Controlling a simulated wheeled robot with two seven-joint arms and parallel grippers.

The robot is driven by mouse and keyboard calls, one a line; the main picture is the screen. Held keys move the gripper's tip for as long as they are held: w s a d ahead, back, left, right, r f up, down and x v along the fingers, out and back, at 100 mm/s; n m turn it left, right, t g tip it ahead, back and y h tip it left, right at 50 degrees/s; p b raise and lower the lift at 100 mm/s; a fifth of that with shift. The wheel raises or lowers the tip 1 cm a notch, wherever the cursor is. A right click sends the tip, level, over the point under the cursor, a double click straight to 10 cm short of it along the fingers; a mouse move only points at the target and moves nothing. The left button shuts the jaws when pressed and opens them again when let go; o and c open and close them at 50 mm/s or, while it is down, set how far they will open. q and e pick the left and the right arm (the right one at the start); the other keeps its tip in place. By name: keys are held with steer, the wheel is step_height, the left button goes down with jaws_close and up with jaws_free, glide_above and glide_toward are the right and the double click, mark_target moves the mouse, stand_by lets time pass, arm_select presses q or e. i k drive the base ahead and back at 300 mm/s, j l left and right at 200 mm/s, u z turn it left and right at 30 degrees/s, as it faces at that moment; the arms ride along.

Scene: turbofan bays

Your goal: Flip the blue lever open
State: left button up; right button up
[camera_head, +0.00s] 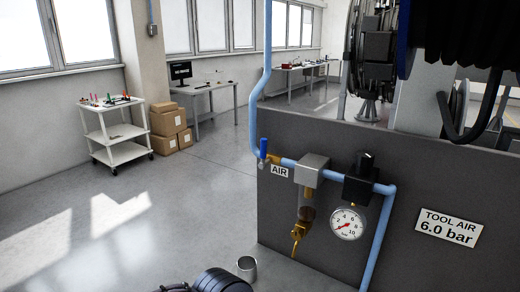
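The blue lever (263,147) is small and stands upright on a brass valve (272,158) at the left end of the blue air pipe (287,162). The valve sits at the left edge of a dark grey panel (415,180), above an "AIR" label (279,171). The lever stands across the nearly level pipe run beside it. Neither of my grippers shows in this view, and nothing touches the lever.
Right of the lever are a grey filter unit (312,170) with a bowl, a black regulator (360,180) and a gauge (347,223). A metal cup (246,267) stands at the bottom. A white cart (115,135) and boxes (168,127) stand far left. Open floor lies left.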

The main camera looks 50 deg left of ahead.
mark_target(263, 147)
steer(key=u, duration=1.85)
